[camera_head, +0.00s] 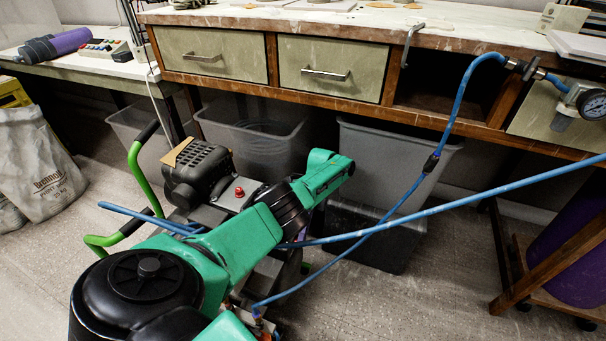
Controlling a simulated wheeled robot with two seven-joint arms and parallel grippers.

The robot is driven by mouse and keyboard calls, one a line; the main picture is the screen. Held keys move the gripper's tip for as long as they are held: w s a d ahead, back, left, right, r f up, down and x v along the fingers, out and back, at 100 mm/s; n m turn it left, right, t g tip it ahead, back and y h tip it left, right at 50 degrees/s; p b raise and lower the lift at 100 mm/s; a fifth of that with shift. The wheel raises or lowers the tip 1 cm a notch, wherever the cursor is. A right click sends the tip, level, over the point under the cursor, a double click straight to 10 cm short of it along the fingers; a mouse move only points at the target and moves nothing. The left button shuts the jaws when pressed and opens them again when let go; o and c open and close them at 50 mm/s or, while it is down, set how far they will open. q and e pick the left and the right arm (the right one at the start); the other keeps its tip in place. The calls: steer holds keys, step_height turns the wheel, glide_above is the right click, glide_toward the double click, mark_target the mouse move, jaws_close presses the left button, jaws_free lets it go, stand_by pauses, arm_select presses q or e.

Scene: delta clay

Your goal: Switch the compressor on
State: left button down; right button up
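The compressor (195,178) stands on the floor in front of the bench, with a dark finned motor and green tubular handles (141,166). A small red knob (239,192) sits on its grey top, to the right of the motor. I cannot tell from here whether the compressor is on or off. My green and black arm (235,240) comes in from the bottom and reaches across the compressor, covering much of its lower and right side. Neither gripper shows, so I cannot see what either holds.
A blue hose (399,202) runs from the compressor up to a pressure gauge (593,104) at the bench's right. Another blue hose crosses the middle. Grey bins (390,165) stand under the bench (380,31). A sack (40,165) stands at left.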

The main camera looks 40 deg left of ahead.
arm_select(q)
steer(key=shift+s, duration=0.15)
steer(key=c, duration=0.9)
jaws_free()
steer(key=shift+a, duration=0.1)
